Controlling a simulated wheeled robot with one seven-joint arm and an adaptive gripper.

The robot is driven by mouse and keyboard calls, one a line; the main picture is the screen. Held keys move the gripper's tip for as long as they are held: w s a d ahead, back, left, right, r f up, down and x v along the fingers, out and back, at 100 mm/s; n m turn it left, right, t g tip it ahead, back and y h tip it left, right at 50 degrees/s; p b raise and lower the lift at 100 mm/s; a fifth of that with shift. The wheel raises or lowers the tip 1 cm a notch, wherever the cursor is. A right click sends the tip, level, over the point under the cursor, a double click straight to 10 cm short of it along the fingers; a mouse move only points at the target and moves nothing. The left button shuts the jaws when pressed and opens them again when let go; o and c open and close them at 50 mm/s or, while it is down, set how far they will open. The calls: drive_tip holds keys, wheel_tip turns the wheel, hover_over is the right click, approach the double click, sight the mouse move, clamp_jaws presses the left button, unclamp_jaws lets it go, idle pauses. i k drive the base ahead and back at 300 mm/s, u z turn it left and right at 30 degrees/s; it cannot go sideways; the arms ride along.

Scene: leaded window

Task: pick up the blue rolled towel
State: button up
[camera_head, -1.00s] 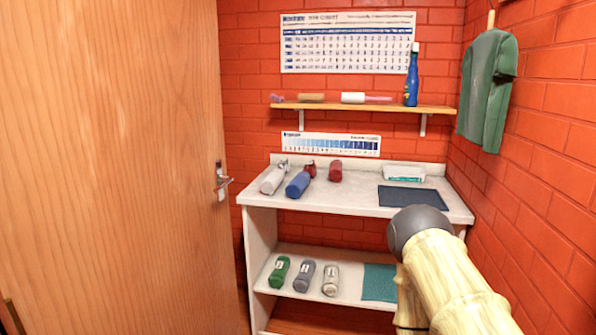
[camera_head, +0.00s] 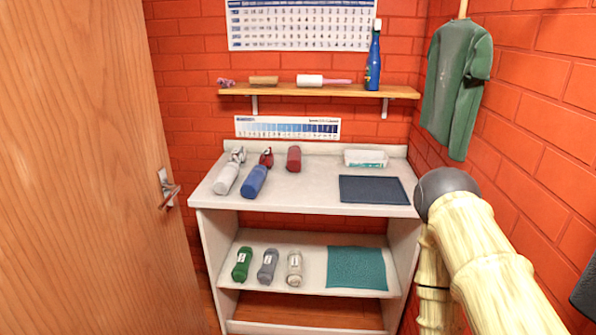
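The blue rolled towel (camera_head: 254,181) lies on the white counter top, left of its middle, its near end close to the front edge. A white roll (camera_head: 227,178) lies just left of it, and a red spray-bottle head (camera_head: 266,157) shows behind its far end. My arm, with pale ribbed links and a dark round joint, comes in at the lower right. My gripper is not identifiable in the view; a dark piece at the right edge is cut off. Nothing is seen touching the towel.
A red roll (camera_head: 294,159), a white tray (camera_head: 366,158) and a dark blue mat (camera_head: 373,190) share the counter (camera_head: 310,190). Small rolls and a teal cloth (camera_head: 357,268) lie on the lower shelf. A wall shelf (camera_head: 318,90) hangs above. A wooden door (camera_head: 85,170) stands left, a green garment (camera_head: 456,85) right.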

sight(251, 187)
drive_tip(key=i, duration=1.15)
drive_tip(key=u, duration=0.4)
